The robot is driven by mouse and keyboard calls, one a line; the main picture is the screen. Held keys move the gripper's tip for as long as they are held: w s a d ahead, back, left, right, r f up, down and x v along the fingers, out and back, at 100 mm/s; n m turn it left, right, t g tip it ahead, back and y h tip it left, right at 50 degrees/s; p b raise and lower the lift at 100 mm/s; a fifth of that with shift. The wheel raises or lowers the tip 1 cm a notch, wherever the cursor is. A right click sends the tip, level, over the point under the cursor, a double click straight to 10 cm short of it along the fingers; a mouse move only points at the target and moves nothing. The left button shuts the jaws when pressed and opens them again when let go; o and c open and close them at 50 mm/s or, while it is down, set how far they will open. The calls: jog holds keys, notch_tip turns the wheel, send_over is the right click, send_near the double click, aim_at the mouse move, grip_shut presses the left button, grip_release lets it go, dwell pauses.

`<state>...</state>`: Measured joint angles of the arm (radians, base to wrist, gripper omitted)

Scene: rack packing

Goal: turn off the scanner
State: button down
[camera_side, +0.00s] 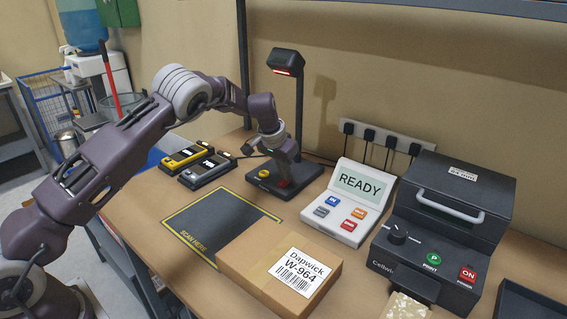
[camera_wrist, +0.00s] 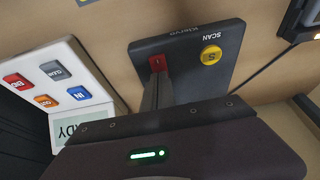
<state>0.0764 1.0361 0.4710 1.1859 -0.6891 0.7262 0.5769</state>
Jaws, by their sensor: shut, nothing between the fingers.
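The scanner has a dark base (camera_side: 303,174), an upright post and a black head (camera_side: 287,62) with a red strip glowing underneath. In the wrist view its base (camera_wrist: 200,42) carries a round yellow SCAN button (camera_wrist: 211,55) and a small red switch (camera_wrist: 157,62). My gripper (camera_side: 284,179) is over the base, pointing down, shut and empty. In the wrist view its fingertips (camera_wrist: 157,76) are right at the red switch and cover part of it; I cannot tell whether they touch it. The yellow button is clear of the fingers.
A console (camera_side: 346,205) reading READY stands right of the scanner, with a dark printer (camera_side: 455,203) beyond it. A labelled carton (camera_side: 250,262) lies in front, beside a dark SCAN HERE mat (camera_side: 215,222). Two handheld devices (camera_side: 200,168) sit left of the scanner.

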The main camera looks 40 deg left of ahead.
jog(key=shift+f, duration=0.15)
jog(key=shift+f, duration=0.2)
jog(key=shift+s+f, duration=0.1)
jog(key=shift+s, duration=0.75)
jog(key=w+v, duration=0.1)
jog(key=v, duration=1.3)
jog(key=shift+r, duration=0.3)
jog(key=shift+w, duration=0.1)
jog(key=shift+w+a+r, duration=0.1)
jog(key=shift+w+r, duration=0.1)
jog(key=shift+w, duration=0.5)
